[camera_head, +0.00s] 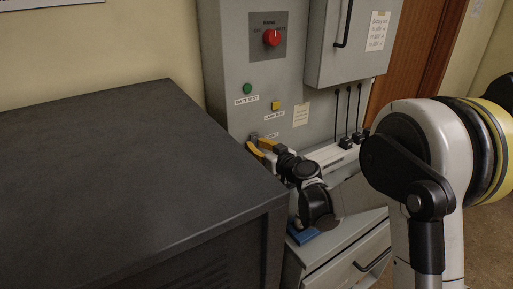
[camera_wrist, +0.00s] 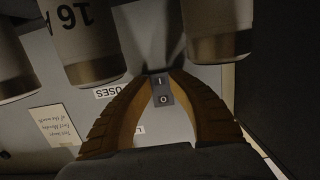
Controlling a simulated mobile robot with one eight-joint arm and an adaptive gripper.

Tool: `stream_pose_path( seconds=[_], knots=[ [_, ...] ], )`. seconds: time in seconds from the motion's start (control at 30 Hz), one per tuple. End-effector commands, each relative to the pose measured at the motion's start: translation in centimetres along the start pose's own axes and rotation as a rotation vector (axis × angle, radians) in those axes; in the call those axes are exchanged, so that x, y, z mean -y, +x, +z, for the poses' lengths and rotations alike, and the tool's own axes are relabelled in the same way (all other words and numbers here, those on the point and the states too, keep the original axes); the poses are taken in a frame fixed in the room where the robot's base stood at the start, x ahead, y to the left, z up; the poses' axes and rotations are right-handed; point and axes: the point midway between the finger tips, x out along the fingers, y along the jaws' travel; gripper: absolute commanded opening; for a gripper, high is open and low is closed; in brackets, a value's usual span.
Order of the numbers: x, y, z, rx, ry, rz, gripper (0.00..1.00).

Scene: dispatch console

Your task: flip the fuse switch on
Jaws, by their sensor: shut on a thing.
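The fuse switch (camera_wrist: 162,91) is a small dark rocker marked I and O in the wrist view, with the I end at the top of the picture. My gripper (camera_wrist: 162,80) has its two orange ribbed fingers closed in around it, tips on either side near the I end. Which way the rocker is tilted I cannot tell. In the head view my gripper (camera_head: 254,147) is at the lower left of the grey panel (camera_head: 235,65), and the switch is mostly hidden by the fingers there.
Large fuse cylinders (camera_wrist: 82,45) marked 16 A stand close around the fingers. A red rotary knob (camera_head: 271,37), green button (camera_head: 247,88) and yellow button (camera_head: 276,105) are above on the panel. A dark cabinet (camera_head: 120,180) fills the left; a blue object (camera_head: 303,236) lies below my wrist.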

Motion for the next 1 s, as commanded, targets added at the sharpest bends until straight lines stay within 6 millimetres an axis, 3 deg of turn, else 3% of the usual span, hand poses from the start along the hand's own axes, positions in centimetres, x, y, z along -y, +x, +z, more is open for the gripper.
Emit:
stream_pose_path(
  seconds=[0.1, 0.13, 0.2, 0.57, 1.0],
  knots=[
    [0.0, 0.1, -0.1, 0.000, 0.001, 0.000, 0.00],
    [0.0, 0.1, -0.1, 0.000, 0.001, 0.000, 0.29],
    [0.0, 0.1, -0.1, 0.000, 0.001, 0.000, 0.49],
    [0.0, -0.2, 0.0, 0.001, 0.001, 0.000, 0.49],
    [0.0, -6.8, -0.1, 0.000, 0.001, 0.001, 0.49]
  ],
)
